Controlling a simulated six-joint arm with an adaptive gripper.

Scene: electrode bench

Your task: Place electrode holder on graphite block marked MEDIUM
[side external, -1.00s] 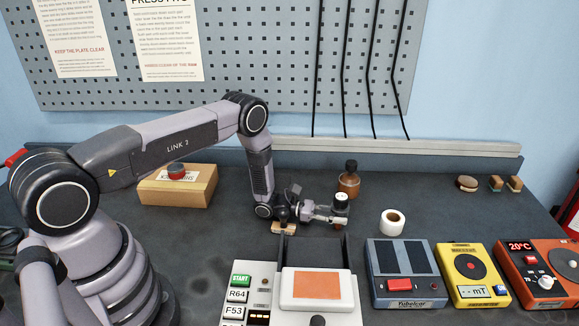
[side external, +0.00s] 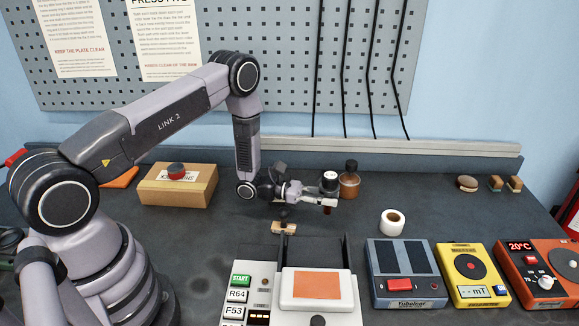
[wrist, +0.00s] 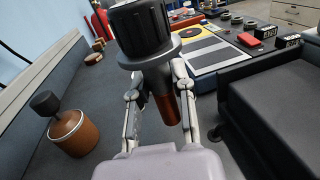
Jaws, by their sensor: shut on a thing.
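My gripper (side external: 326,197) is shut on the electrode holder (side external: 329,182) and holds it upright above the bench. The holder has a pale band and dark cap in the side view, with a reddish lower end below the fingers. In the wrist view, its black ribbed knob (wrist: 143,35) stands above my gripper (wrist: 156,78), and its copper-red lower part (wrist: 168,108) hangs between the fingers. No label reading MEDIUM is legible, so I cannot tell which thing is the marked graphite block.
A brown bottle (side external: 349,186) stands close behind the holder. A small wooden block (side external: 284,228) lies in front of my gripper. The device with the orange plate (side external: 317,287) stands at the front. A white tape roll (side external: 393,222) and instruments are to the right.

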